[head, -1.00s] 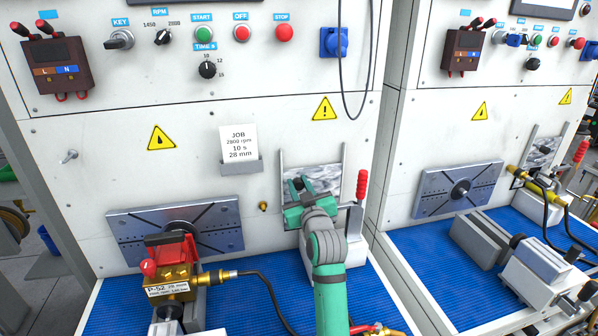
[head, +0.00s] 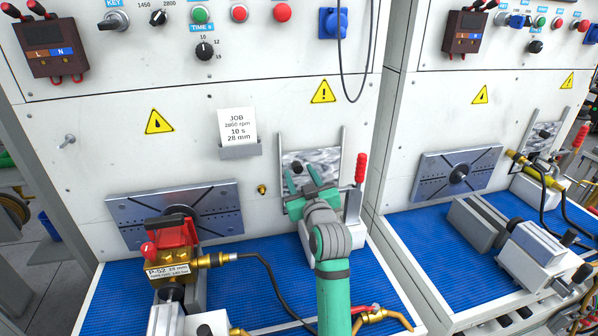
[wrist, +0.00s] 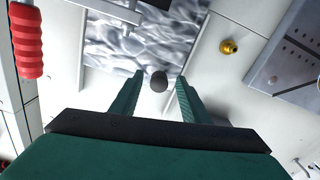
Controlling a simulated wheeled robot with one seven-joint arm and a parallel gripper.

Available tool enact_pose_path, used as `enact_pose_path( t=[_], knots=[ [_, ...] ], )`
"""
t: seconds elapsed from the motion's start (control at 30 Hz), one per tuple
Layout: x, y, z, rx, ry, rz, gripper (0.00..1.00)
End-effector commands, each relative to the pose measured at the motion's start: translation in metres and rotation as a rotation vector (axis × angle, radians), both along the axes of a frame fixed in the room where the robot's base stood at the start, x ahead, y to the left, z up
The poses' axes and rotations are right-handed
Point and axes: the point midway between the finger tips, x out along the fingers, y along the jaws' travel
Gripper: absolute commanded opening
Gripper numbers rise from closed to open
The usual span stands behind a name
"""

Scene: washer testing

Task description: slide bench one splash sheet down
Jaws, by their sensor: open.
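The splash sheet (head: 325,158) of the left bench is a mottled grey, see-through-looking panel upright between two thin rails on the white front panel. A small dark knob (wrist: 158,82) on it shows in the wrist view, between my fingers near their tips. My gripper (head: 303,177) is open in front of the sheet, its two green fingers spread to either side of the knob. In the wrist view my gripper (wrist: 160,90) shows a gap on each side of the knob. I cannot tell contact in depth. My gripper hides the sheet's lower part in the head view.
A red-handled lever (head: 361,168) stands close right of the sheet. A brass fitting (head: 262,189) sits to its left. A second bench stands right.

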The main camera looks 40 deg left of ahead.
Motion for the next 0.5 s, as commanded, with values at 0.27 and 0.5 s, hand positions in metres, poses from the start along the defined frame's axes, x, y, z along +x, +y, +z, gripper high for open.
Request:
enact_pose_path(
  t=[0.27, 0.5],
  knots=[
    [-0.033, -0.041, -0.001, -0.001, 0.002, -0.002, 0.42],
    [-0.048, -0.058, -0.001, -0.001, 0.003, -0.002, 0.42]
  ],
)
